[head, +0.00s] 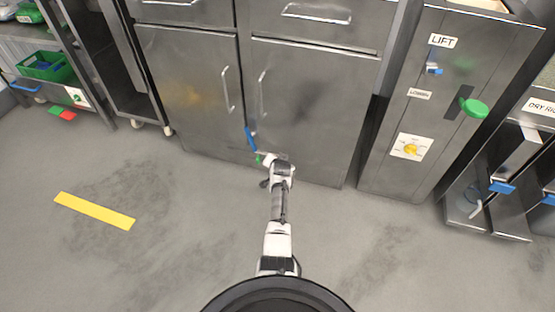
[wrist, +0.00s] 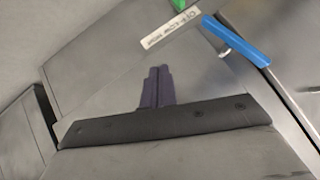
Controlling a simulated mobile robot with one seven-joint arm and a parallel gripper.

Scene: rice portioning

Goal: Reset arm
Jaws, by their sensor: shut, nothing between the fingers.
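My arm reaches forward from the bottom of the head view toward the steel cabinet (head: 310,110). My gripper (head: 264,160) is low in front of the cabinet doors and small in that view. In the wrist view my gripper (wrist: 159,70) shows two dark fingers together, shut and empty. A blue handle-like piece (head: 250,138) shows just beyond the gripper, and a blue bar (wrist: 237,40) shows at the upper right of the wrist view, apart from the fingers. A white label (wrist: 170,32) and a green piece (wrist: 178,4) are near it. What they are fixed to is unclear.
A lift unit (head: 410,130) with a green knob (head: 474,108) and a yellow dial (head: 411,149) stands right of the cabinet. Dry-rice bins (head: 500,190) stand at far right. Shelving with a green crate (head: 45,66) is at left. Floor with a yellow strip (head: 94,211) is open at left.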

